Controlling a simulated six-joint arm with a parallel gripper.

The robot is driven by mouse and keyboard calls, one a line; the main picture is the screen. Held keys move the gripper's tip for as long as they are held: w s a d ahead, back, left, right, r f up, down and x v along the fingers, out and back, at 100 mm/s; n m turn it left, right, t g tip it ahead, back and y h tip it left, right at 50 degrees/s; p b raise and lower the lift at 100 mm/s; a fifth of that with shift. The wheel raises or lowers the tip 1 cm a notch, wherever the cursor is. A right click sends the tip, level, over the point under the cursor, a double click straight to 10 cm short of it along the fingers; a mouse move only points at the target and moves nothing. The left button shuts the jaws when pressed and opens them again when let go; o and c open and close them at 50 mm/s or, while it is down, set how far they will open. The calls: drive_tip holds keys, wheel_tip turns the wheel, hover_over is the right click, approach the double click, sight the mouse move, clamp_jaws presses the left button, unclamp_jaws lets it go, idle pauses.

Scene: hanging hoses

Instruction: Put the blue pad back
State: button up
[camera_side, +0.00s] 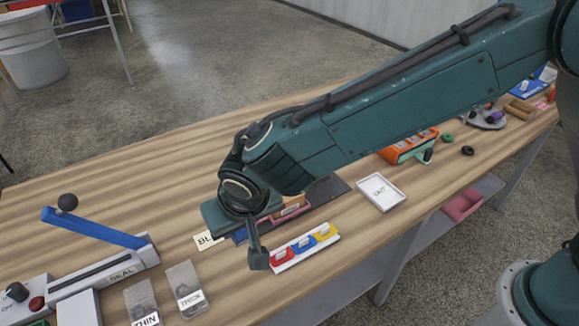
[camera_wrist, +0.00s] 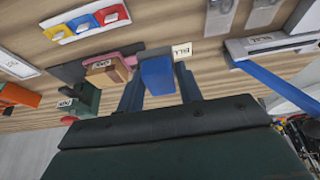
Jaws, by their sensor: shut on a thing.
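The blue pad (camera_wrist: 157,73) is between the two fingers of my gripper (camera_wrist: 158,84) in the wrist view, and the gripper is shut on it. A small part of the blue pad (camera_side: 240,236) also shows in the side view, beneath my wrist, where the fingers are mostly hidden. A white label starting with "BL" (camera_side: 205,240) lies on the table beside it; it also shows in the wrist view (camera_wrist: 182,51). I cannot tell whether the pad touches the surface under it.
A brown-and-pink block with a label (camera_wrist: 106,68) stands close beside my fingers. A white tray (camera_side: 334,237) holds red, blue and yellow pieces in front. A white "OUT" tray (camera_side: 380,193) lies right. A sealer with a blue lever (camera_side: 95,228) stands left.

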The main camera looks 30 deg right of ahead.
sight(246, 266)
drive_tip(key=shift+f, duration=6.5)
drive_tip(key=shift+f, duration=0.15)
drive_tip(key=o, duration=1)
drive_tip(key=shift+c, duration=0.2)
drive_tip(key=v, duration=1.2)
